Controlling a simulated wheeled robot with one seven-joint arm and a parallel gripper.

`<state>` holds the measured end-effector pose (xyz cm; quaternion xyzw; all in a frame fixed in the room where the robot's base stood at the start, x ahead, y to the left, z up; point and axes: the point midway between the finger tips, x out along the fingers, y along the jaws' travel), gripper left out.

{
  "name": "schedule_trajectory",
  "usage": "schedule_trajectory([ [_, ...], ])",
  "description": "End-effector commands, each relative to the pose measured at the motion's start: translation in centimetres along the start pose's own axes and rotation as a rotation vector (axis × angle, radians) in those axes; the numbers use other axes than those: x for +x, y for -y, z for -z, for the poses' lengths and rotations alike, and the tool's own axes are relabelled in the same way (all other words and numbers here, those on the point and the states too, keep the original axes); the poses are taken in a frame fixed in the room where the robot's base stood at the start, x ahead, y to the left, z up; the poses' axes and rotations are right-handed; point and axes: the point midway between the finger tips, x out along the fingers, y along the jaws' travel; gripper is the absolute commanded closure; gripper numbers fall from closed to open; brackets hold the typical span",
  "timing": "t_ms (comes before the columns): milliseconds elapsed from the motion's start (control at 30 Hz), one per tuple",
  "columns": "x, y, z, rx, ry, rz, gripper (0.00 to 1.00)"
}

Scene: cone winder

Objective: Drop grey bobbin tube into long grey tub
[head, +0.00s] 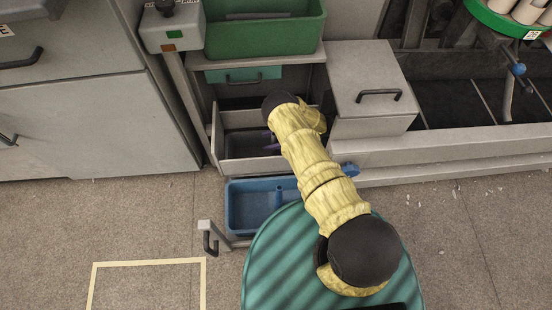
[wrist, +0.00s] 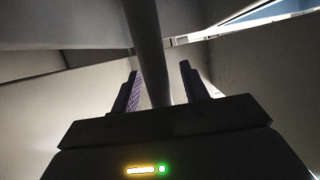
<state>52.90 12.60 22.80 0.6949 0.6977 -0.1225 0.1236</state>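A plain grey rod-like tube (wrist: 152,50) runs down the wrist view between the two purple fingers of my gripper (wrist: 160,85). It looks like the grey bobbin tube. Gaps show on both sides of it, so the fingers are apart; I cannot tell how deep it sits between them. In the head view my gripper (head: 268,142) is mostly hidden behind my yellow-sleeved arm, low at an open grey drawer-like container (head: 255,166) under the bench. The tube is not visible there. I cannot tell whether that container is the long grey tub.
A blue tray (head: 240,208) lies below the open container. A green bin (head: 265,38) stands on the shelf above. A grey box with a handle (head: 372,80) closes in the right side. Grey cabinets (head: 85,130) stand at left. The floor at lower left is clear.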

Motion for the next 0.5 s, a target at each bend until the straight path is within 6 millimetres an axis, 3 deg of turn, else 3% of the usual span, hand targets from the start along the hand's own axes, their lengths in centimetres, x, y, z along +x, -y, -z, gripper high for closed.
schedule_trajectory([
  [267,-0.1,0.0,0.1,0.000,0.000,0.000,0.56],
  [500,-0.6,0.0,1.6,0.000,0.000,-0.001,0.56],
])
